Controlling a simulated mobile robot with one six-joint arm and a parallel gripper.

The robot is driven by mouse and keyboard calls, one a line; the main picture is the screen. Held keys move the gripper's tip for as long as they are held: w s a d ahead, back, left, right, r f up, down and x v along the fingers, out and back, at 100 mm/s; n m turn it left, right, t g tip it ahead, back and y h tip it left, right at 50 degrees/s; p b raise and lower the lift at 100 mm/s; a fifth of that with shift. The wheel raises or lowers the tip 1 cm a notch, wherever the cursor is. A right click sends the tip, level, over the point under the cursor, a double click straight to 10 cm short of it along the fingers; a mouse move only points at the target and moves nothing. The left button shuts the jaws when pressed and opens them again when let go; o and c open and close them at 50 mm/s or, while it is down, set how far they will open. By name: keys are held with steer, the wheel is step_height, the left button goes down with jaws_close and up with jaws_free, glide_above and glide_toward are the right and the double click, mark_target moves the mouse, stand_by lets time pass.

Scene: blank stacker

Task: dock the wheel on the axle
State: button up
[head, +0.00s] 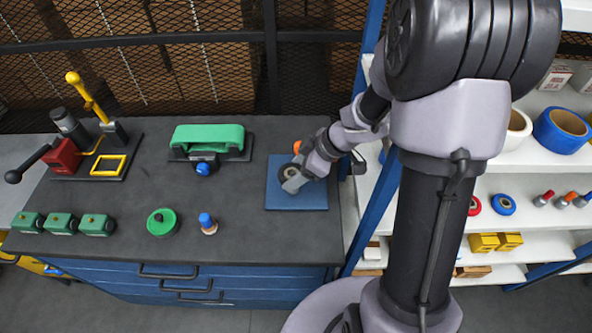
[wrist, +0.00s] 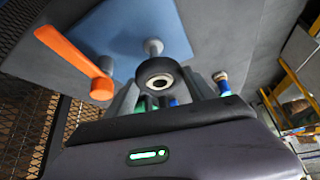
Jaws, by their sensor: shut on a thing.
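My gripper (head: 293,180) is low over the blue plate (head: 318,198) at the right of the bench. In the wrist view, its grey fingers (wrist: 160,90) are shut on a black wheel (wrist: 147,69) with a pale hub. The grey axle (wrist: 153,47), with a round flange, stands on the blue plate (wrist: 160,15) just beyond the wheel. The wheel hides the axle's near end, so I cannot tell whether the axle enters its hole. An orange lever (wrist: 70,50) stands beside the axle; only its end (head: 296,146) shows in the head view.
A green-topped fixture (head: 207,138) stands left of the plate. A green disc (head: 162,222), a blue-topped peg (head: 208,223) and several green blocks (head: 62,223) line the front. A red and yellow device (head: 65,157) is far left. Shelves (head: 540,220) stand right of the bench.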

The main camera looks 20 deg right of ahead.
mark_target(297, 190)
steer(key=shift+w+f+b, duration=0.1)
steer(key=shift+f+b, duration=1.9)
steer(key=shift+b, duration=0.15)
steer(key=shift+r+p, duration=0.15)
steer(key=shift+p, duration=0.25)
steer(key=shift+d+p, duration=0.15)
steer(key=shift+p, duration=0.25)
steer(key=shift+p, duration=0.6)
steer(key=shift+f, duration=0.7)
steer(key=o, duration=1.1)
